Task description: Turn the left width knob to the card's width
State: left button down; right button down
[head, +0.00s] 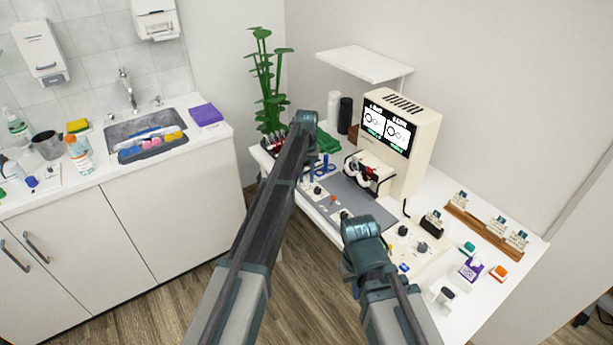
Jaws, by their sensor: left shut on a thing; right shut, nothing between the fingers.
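The white machine (419,159) stands at the table's back. Its black screen (388,129) shows two white panels with circles and text too small to read. The control panel (317,199) at the left bears small knobs, one a dark knob (318,189). My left arm reaches over it, and my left gripper (304,122) is seen from behind. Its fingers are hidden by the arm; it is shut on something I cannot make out. My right gripper (362,236) is shut and empty above the table's front, by another panel with dark knobs (422,246). Its fingertips are hidden.
A wooden rack (467,221) with small cards stands at the right. A purple-and-white card box (471,268) and small coloured blocks lie near it. A grey mat (370,207) lies between the arms. A sink counter (208,143) is at the left, a plant (265,75) behind.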

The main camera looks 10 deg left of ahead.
pick_arm(q)
jog(key=shift+n, duration=1.9)
jog(key=c, duration=0.6)
grip_release()
